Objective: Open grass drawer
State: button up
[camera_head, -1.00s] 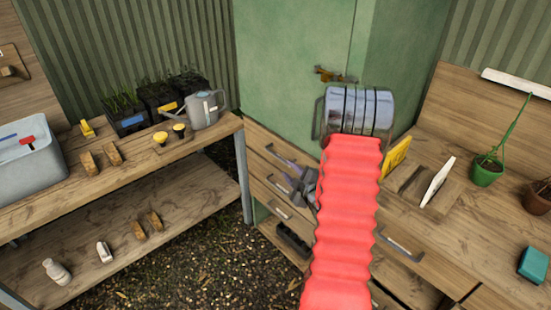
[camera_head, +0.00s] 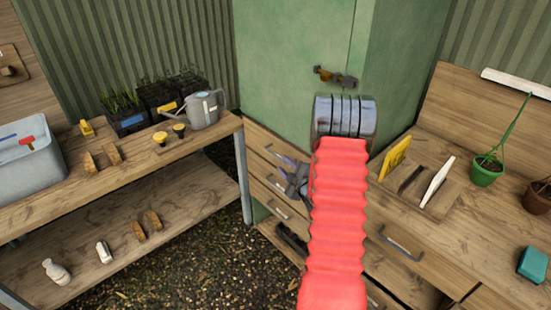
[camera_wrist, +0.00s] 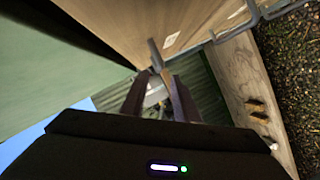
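A stack of wooden drawers with grey bar handles stands under the green cabinet in the head view; an upper drawer front (camera_head: 262,142) and a middle drawer handle (camera_head: 277,210) show. I cannot read which drawer is the grass one. My gripper (camera_head: 292,177) is in front of the upper drawers, partly hidden by my red-sleeved arm. In the wrist view my gripper (camera_wrist: 155,80) is open, its two dark fingers apart. A grey drawer handle (camera_wrist: 154,54) lies at the fingertips, roughly between them; I cannot tell whether they touch it. A white label (camera_wrist: 172,38) is on the wooden front beside it.
A wooden bench (camera_head: 70,190) with seedling trays and a watering can (camera_head: 204,108) stands left. A worktop (camera_head: 440,235) with plant pots stands right, with its own drawer handle (camera_head: 401,243). The green cabinet (camera_head: 290,60) rises behind. Gravel floor lies between.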

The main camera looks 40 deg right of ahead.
aim_at(278, 158)
jog(key=x, duration=0.8)
jog(key=shift+w+f, duration=0.1)
jog(key=shift+w, duration=0.05)
jog(key=shift+c, duration=0.3)
grip_shut()
